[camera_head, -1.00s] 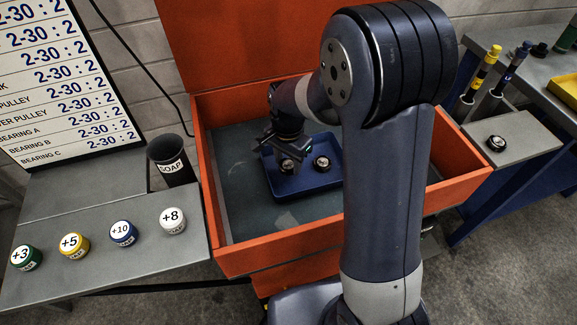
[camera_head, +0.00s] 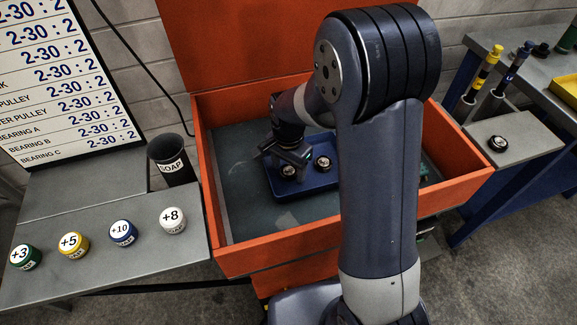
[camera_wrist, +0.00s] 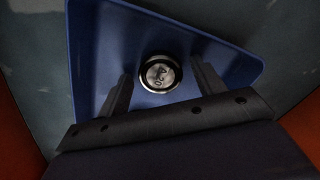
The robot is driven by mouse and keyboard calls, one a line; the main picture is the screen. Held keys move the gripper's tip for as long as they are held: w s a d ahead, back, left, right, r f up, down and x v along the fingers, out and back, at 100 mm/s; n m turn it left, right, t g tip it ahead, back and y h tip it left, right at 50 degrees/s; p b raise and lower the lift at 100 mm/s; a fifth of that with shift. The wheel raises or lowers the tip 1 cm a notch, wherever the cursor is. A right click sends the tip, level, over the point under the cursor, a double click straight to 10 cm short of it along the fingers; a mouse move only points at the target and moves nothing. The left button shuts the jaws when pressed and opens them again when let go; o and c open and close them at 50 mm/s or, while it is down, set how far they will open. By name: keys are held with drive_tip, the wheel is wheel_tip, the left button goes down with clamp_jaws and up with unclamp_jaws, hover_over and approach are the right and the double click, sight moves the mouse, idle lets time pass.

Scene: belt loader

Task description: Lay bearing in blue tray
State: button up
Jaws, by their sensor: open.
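The blue tray (camera_head: 310,182) lies inside the orange box, partly hidden behind my arm. It also shows in the wrist view (camera_wrist: 215,55). A round dark-rimmed bearing with a pale centre (camera_head: 289,171) is in the tray just below my gripper (camera_head: 293,158). In the wrist view this bearing (camera_wrist: 160,74) lies on the tray floor between and just ahead of my open fingers (camera_wrist: 160,92), with gaps on both sides. A second bearing (camera_head: 322,163) lies in the tray to the right. Another similar round piece (camera_head: 498,144) sits on the grey shelf at right.
The orange box walls (camera_head: 300,248) surround the tray, with bare grey floor (camera_head: 237,190) to its left. Yellow and blue tools (camera_head: 483,75) stand at right.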

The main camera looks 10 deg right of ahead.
sight(289, 171)
wheel_tip(289, 171, up, 12)
drive_tip(key=p, duration=0.1)
drive_tip(key=shift+r, duration=0.15)
idle(1.4)
